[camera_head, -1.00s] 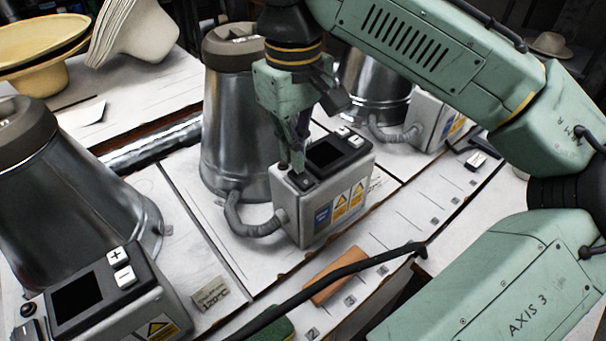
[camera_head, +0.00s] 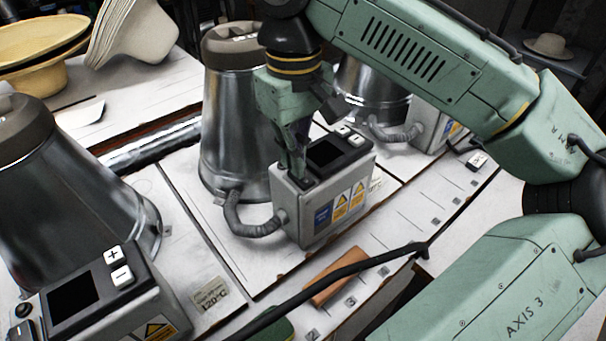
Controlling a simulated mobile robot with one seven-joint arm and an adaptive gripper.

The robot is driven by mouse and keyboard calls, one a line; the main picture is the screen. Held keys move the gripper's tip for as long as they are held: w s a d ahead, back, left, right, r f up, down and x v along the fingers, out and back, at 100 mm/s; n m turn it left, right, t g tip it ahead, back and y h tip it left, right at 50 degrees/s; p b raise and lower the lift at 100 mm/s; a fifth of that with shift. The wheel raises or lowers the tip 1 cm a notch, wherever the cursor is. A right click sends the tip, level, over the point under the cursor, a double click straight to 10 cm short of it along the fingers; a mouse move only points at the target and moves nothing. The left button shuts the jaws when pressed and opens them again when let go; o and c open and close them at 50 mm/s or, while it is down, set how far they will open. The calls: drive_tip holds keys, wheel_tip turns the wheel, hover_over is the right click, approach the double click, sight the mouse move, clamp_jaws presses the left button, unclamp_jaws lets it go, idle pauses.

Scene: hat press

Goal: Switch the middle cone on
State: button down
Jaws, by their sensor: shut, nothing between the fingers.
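The middle cone (camera_head: 228,135) is a metal cone with a brown top, standing upright on the bench. A grey hose joins it to its control box (camera_head: 308,210), which has a dark screen (camera_head: 325,152), white buttons (camera_head: 349,136) and warning stickers. My gripper (camera_head: 297,176) is shut and empty, pointing down at the left end of the box's top face. Its fingertips are at or very near the switch area there and hide most of it. I cannot tell whether they touch the switch or how it is set. The screen looks black.
A left cone (camera_head: 70,200) with its own control box (camera_head: 105,295) stands at the near left, and another cone (camera_head: 372,92) stands behind at the right. Straw hats (camera_head: 40,45) lie at the back left. An orange block (camera_head: 335,277) and a black cable lie in front.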

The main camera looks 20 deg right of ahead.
drive_tip(key=shift+f, duration=0.4)
drive_tip(key=shift+r, duration=0.15)
wheel_tip(320, 180, up, 5)
drive_tip(key=p, duration=0.4)
drive_tip(key=shift+p, duration=0.35)
drive_tip(key=shift+r, duration=0.9)
drive_tip(key=shift+s, duration=0.1)
